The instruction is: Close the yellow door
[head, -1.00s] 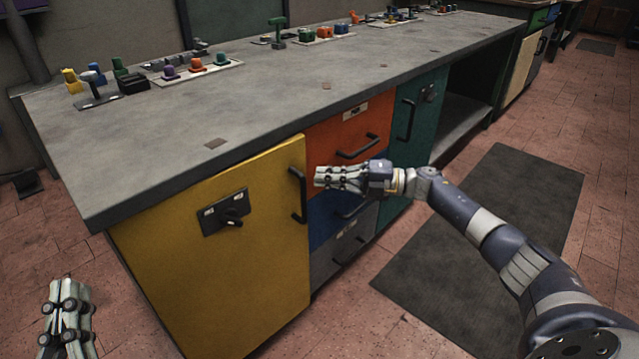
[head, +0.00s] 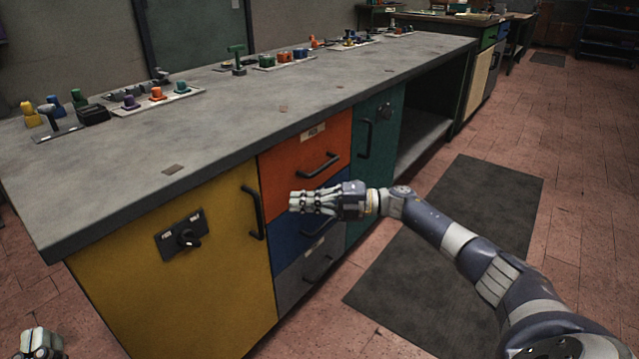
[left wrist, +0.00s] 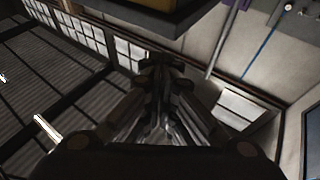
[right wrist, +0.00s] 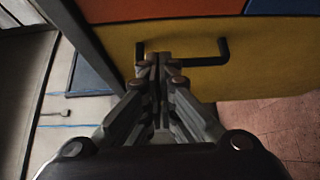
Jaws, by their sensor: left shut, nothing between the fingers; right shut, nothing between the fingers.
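The yellow door (head: 185,290) is at the left end of the workbench in the head view. It looks flush, or nearly flush, with the cabinet front. It has a black bar handle (head: 253,212) at its right edge and a dark latch plate with a knob (head: 181,236). My right gripper (head: 293,202) is shut and empty, in front of the drawers just right of that handle. In the right wrist view the yellow door (right wrist: 185,75) is beyond the shut fingers (right wrist: 158,62). My left gripper (head: 42,335) is shut and empty at the lower left, partly cut off by the frame.
Orange (head: 290,170), blue (head: 285,240) and grey (head: 300,275) drawers stand right of the door, then a teal door (head: 375,150) and an open bay. Coloured parts lie along the back of the grey worktop (head: 210,140). A dark mat (head: 480,210) lies on the tiled floor.

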